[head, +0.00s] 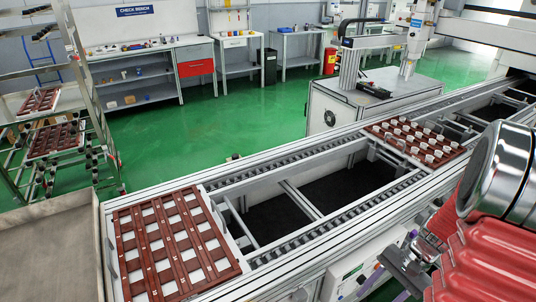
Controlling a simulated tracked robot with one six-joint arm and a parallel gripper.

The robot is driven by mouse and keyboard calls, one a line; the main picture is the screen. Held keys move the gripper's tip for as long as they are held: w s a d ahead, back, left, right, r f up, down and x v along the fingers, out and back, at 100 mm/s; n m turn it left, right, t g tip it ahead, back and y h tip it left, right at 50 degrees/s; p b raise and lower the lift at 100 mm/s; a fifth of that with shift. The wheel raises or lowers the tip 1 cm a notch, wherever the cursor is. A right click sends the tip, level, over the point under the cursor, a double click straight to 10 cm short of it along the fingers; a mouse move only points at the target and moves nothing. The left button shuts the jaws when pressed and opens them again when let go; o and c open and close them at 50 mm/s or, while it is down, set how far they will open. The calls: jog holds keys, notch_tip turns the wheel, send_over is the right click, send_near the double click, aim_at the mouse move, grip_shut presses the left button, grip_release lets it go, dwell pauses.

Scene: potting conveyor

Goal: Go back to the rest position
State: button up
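My gripper (407,268) shows at the lower right as grey metal parts beside my red arm. It hangs in front of the near side of the conveyor (338,232), to the right of the purple and white items there. Its fingers are small and partly hidden by the arm, so I cannot tell whether they are open or shut. I see nothing clearly held in it.
A brown slatted tray (172,247) sits at the conveyor's near left end. Another brown tray (375,129) with several white cups is farther right. A shelf rack (88,105) stands at left. A machine (322,112) stands behind the conveyor. Green floor (190,130) is open beyond.

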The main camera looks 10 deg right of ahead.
jog(key=a+r+n+t+h, duration=0.2)
jog(key=a+r+n, duration=0.4)
jog(key=a+r, duration=0.4)
jog(key=a+r+n+t+h, duration=0.3)
jog(key=a+r+n, duration=0.3)
jog(key=r, duration=0.8)
jog(key=a+t, duration=0.1)
jog(key=a, duration=0.2)
jog(key=shift+s+a+r+n+h, duration=0.25)
jog(key=shift+a+r+n+h, duration=0.05)
jog(key=shift+a+r+n, duration=0.1)
jog(key=shift+c, duration=0.3)
